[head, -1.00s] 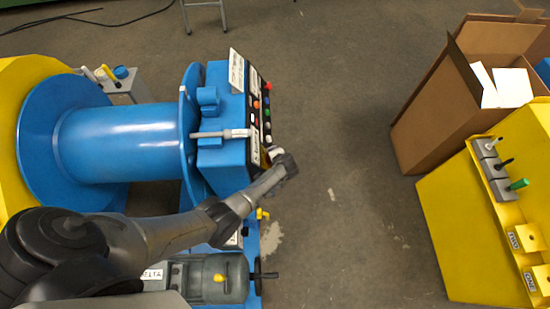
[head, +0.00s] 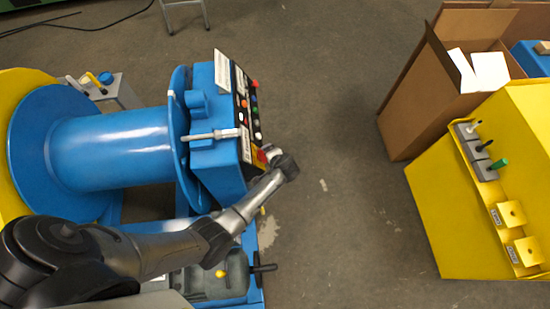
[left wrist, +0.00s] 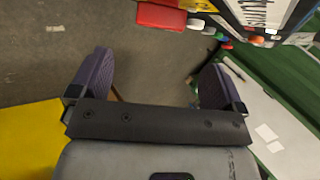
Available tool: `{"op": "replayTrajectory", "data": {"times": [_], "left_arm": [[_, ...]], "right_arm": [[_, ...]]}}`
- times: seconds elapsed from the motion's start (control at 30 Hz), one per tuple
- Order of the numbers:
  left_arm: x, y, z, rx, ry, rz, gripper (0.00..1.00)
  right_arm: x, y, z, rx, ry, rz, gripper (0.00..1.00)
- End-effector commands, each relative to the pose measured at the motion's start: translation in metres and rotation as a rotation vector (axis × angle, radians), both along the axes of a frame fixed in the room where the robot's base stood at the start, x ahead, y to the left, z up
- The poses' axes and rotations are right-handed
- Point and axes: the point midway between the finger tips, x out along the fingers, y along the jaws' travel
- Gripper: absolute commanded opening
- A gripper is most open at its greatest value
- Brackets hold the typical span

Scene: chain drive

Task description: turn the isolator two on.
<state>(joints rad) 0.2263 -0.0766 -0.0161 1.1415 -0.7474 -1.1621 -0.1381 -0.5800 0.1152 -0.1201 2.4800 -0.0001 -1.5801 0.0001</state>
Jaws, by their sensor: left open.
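A red part on a yellow plate (head: 261,157) sits at the lower end of the blue machine's button panel in the head view. A red block (left wrist: 160,16) shows at the top of the left wrist view, beyond the fingers. I cannot read which isolator, if any, it is. My left gripper (head: 289,168) is just right of this red part; in the left wrist view (left wrist: 157,82) its two dark fingers are spread and nothing is between them. Contact with the panel cannot be seen in the head view. My right gripper is out of view.
The panel (head: 243,98) carries several coloured buttons, and a grey lever (head: 212,135) stands beside it. A yellow cabinet (head: 440,220) at right has three levers and two small labelled yellow boxes (head: 511,213). A cardboard box (head: 412,105) stands behind it. The middle floor is clear.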

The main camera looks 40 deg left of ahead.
Motion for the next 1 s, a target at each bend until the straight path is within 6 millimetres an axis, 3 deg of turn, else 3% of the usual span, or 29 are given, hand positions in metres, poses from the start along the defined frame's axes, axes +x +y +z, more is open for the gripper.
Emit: {"op": "replayTrajectory", "data": {"times": [0.1,0.3,1.0], "left_arm": [[-0.006,-0.011,0.016,-0.002,-0.001,0.001,0.95],[-0.011,-0.022,0.03,-0.001,0.0,0.001,0.95],[-0.012,-0.025,0.035,0.0,-0.001,0.001,0.95]], "right_arm": [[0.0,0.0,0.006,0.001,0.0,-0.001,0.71],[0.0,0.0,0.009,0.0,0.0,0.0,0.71],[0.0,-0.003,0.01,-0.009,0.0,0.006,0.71]]}}
